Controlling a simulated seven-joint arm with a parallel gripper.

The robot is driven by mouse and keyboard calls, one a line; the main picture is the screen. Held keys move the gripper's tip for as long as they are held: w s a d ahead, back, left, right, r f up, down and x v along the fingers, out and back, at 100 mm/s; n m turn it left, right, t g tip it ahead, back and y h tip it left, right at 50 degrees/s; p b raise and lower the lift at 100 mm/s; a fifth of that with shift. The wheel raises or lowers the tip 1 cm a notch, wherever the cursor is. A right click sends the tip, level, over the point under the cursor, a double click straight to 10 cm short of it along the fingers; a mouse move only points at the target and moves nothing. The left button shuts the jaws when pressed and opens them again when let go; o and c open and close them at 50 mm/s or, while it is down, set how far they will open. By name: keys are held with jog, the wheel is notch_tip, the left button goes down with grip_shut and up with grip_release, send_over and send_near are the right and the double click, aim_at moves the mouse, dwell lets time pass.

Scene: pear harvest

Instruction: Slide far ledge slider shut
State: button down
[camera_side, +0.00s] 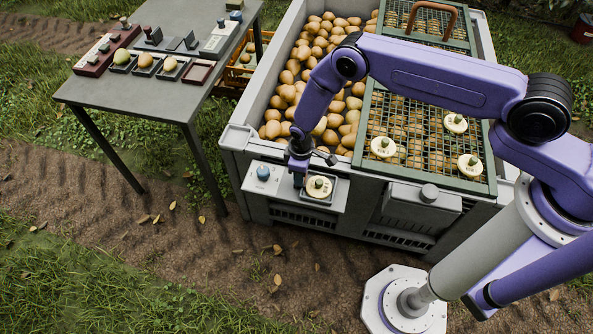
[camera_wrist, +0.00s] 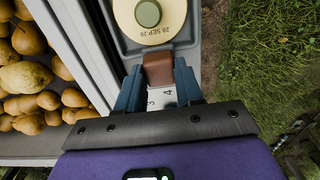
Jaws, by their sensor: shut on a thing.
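My gripper (camera_side: 299,172) points down at the ledge (camera_side: 258,193) on the near wall of the pear bin. In the wrist view its two blue fingers (camera_wrist: 159,88) are closed on a brown block (camera_wrist: 158,69), which looks like the slider's handle. A pale strip marked 3 and 4 (camera_wrist: 161,99) shows between the fingers. The block is right by a grey square tray (camera_wrist: 188,47) holding a cream disc (camera_wrist: 150,18) with a green knob and "28 SEP 26" on it. In the side view the gripper hides the block and most of the slider track.
A blue knob (camera_side: 263,172) sits on the ledge left of my gripper. A grey box with a round knob (camera_side: 429,193) is to the right. Pears (camera_side: 320,50) fill the bin, partly under a green mesh lid (camera_side: 431,125) bearing several cream discs. A side table (camera_side: 150,92) stands left.

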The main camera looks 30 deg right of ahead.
jog(key=shift+s+d, duration=0.55)
jog(key=c, duration=0.7)
grip_release()
jog(key=shift+d, duration=0.1)
jog(key=shift+r, duration=0.1)
jog(key=shift+w+r, duration=0.1)
jog(key=shift+r, duration=0.5)
notch_tip(320, 180, up, 16)
